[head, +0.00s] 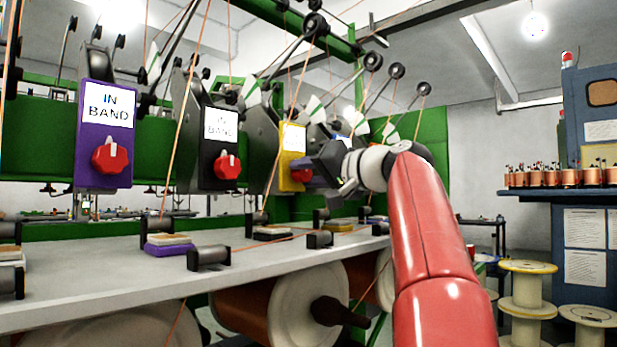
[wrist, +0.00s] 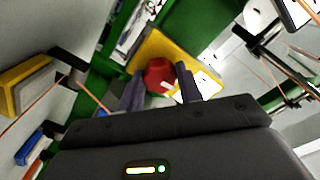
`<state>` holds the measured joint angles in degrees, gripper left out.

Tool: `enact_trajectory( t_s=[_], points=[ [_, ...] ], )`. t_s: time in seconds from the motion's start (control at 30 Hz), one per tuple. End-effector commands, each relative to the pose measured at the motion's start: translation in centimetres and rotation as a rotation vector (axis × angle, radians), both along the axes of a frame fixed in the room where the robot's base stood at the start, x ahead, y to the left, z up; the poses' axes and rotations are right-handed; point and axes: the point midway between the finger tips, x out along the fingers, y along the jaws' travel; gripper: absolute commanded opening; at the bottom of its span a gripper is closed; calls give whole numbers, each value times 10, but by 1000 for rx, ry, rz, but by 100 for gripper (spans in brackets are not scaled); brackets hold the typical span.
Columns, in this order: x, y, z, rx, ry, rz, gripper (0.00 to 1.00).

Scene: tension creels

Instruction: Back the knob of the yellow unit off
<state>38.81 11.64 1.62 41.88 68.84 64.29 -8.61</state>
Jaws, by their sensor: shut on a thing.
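The yellow unit (head: 292,139) stands on the green rail in the middle of the head view, with a white label on its upper part. Its red knob (wrist: 159,75) sits on the yellow face, and in the wrist view it lies between my two fingers. My gripper (wrist: 160,88) is shut on the red knob, one finger on each side. In the head view my gripper (head: 312,175) reaches the unit from the right and hides part of it. The label's text is too small to read there.
A purple unit (head: 106,160) and a black unit (head: 220,150), each with a red knob and an "IN BAND" label, stand to the left. Orange threads run down past the units. A grey shelf (head: 100,290) with guides and pads lies below. Spools (head: 527,285) stand at right.

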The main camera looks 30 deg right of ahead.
Motion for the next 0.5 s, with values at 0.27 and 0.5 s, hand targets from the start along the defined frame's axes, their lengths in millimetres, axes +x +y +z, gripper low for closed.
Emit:
enact_trajectory(
  t_s=[0.27,0.5],
  points=[
    [1,-1,-3,-116,-37,2,12],
    [1,-1,-3,-153,-49,2,12]
  ],
)
